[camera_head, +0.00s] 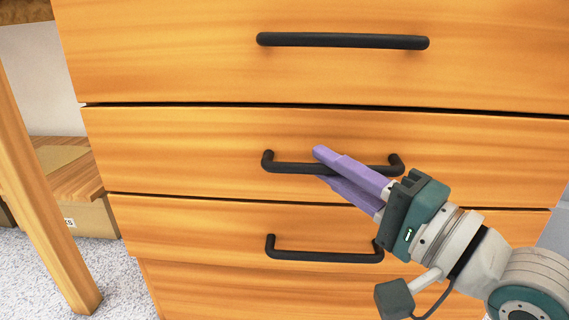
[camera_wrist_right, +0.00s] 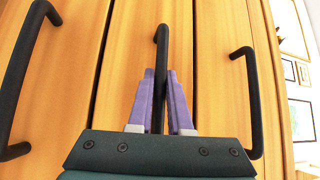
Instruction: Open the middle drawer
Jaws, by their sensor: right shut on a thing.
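The middle drawer (camera_head: 200,150) has an orange wood front and looks closed or nearly so, between the drawers above and below. Its black bar handle (camera_head: 285,167) runs across the front; in the right wrist view the handle (camera_wrist_right: 161,60) runs between the purple fingers. My right gripper (camera_head: 322,165) comes in from the lower right and is shut on the handle, with one finger above the bar and one below. The right gripper also shows in the right wrist view (camera_wrist_right: 160,95). The gripper covers part of the handle's right half. My left gripper is not in view.
The top drawer has a black handle (camera_head: 342,41), and the lower drawer has another handle (camera_head: 320,256) close below my gripper. A wooden leg (camera_head: 40,190) and a box (camera_head: 95,218) stand at the left over grey carpet (camera_head: 30,275). Framed prints (camera_wrist_right: 290,70) hang on the wall.

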